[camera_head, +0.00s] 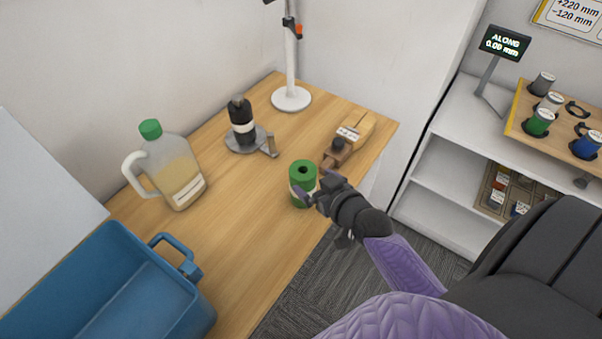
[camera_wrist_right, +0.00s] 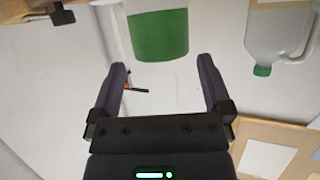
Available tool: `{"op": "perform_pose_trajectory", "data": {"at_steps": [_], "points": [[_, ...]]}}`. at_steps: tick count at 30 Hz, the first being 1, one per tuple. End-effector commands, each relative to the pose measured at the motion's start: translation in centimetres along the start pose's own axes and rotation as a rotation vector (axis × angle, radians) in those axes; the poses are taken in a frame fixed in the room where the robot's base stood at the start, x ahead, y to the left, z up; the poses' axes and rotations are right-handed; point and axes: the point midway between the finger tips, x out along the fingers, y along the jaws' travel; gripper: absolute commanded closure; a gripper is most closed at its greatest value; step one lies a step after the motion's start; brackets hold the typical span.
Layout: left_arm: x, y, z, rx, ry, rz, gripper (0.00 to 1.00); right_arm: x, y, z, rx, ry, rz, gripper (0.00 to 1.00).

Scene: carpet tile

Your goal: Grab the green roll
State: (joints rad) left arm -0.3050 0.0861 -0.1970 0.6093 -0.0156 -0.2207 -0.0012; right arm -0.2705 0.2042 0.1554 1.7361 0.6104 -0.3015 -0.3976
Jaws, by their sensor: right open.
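The green roll (camera_head: 303,171) stands upright near the front edge of the wooden table, with a dark hole in its top and a pale band low on its side. My right gripper (camera_head: 316,190) is right at the roll's near right side, its fingers covering part of the lower roll. In the right wrist view the gripper (camera_wrist_right: 161,68) is open with nothing held, and the green roll (camera_wrist_right: 159,36) appears between and beyond the two fingertips. Whether a finger touches the roll I cannot tell. My left gripper is not in view.
A wooden tool (camera_head: 350,135) lies just behind the roll. A black bottle on a metal base (camera_head: 241,122), a jug (camera_head: 172,168), a white stand (camera_head: 291,98) and a blue bin (camera_head: 150,300) are also around. A shelf with spools (camera_head: 455,125) is at right.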

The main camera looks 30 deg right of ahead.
Motion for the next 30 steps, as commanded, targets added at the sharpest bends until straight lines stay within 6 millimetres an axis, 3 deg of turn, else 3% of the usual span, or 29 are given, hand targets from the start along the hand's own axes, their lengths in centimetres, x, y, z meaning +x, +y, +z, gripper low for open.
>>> {"op": "perform_pose_trajectory", "data": {"at_steps": [8, 16, 27, 30], "points": [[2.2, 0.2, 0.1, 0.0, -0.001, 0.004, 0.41, 5.2, 0.0, 0.4, 0.0, -0.002, 0.0, 0.0], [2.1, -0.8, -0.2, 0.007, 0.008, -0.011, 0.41, 5.7, 0.0, 0.1, -0.001, -0.003, 0.0, 0.02], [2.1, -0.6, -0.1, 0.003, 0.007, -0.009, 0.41, 5.6, 0.0, 0.1, -0.001, -0.003, 0.0, 0.8], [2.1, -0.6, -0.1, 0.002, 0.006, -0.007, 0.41, 5.6, 0.1, 0.1, -0.001, -0.002, 0.0, 0.84]]}}
